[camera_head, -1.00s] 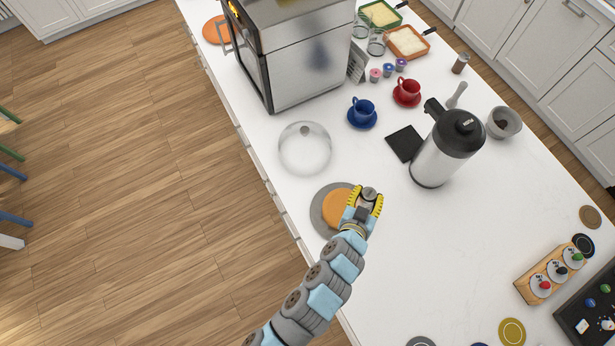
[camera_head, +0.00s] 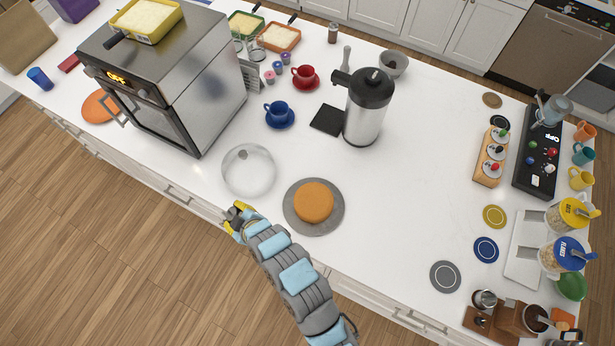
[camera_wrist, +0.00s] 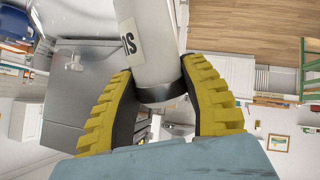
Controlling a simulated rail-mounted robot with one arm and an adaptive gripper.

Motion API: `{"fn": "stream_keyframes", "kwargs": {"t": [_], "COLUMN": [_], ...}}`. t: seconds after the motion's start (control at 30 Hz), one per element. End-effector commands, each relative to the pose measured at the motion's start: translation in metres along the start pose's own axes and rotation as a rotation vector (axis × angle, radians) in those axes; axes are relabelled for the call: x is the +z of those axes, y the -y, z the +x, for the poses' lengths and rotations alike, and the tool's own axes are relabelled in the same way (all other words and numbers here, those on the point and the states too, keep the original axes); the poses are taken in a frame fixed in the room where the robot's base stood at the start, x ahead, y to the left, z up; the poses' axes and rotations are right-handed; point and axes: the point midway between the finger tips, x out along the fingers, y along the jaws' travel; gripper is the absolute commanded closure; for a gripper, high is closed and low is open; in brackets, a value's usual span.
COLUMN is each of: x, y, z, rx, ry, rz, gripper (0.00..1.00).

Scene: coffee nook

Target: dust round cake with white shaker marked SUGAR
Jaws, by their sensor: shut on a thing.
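The round orange-brown cake (camera_head: 314,201) lies on a grey round board (camera_head: 330,222) near the counter's front edge. My gripper (camera_head: 237,218) is left of the cake, beside the counter's front edge in the picture, and not over the cake. In the wrist view its yellow fingers (camera_wrist: 160,85) are shut on a white cylindrical shaker (camera_wrist: 147,40) with a dark grey band at one end. Its label shows only partly, with an S readable. In the head view mostly the shaker's grey end shows; my gripper hides the rest.
A clear glass dome (camera_head: 248,172) stands close to my gripper, left of the cake. Behind are a blue cup (camera_head: 278,113), a black mat (camera_head: 327,120) and a steel jug (camera_head: 365,112). The oven (camera_head: 185,85) stands left. Counter right of the cake is clear.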

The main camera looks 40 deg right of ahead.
Motion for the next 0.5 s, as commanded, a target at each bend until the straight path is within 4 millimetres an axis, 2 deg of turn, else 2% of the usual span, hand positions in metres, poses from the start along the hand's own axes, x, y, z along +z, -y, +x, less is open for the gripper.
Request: {"fn": "stream_keyframes", "kwargs": {"t": [0.03,0.27,0.5], "x": [0.004,0.042,0.086], "y": [-0.012,-0.052,-0.104], "z": [-0.002,-0.009,-0.028], "rx": [0.005,0.002,0.036], "ry": [0.027,0.163,0.283], "rz": [-0.053,-0.302,-0.55], "gripper": [0.91,0.91,0.91]}}
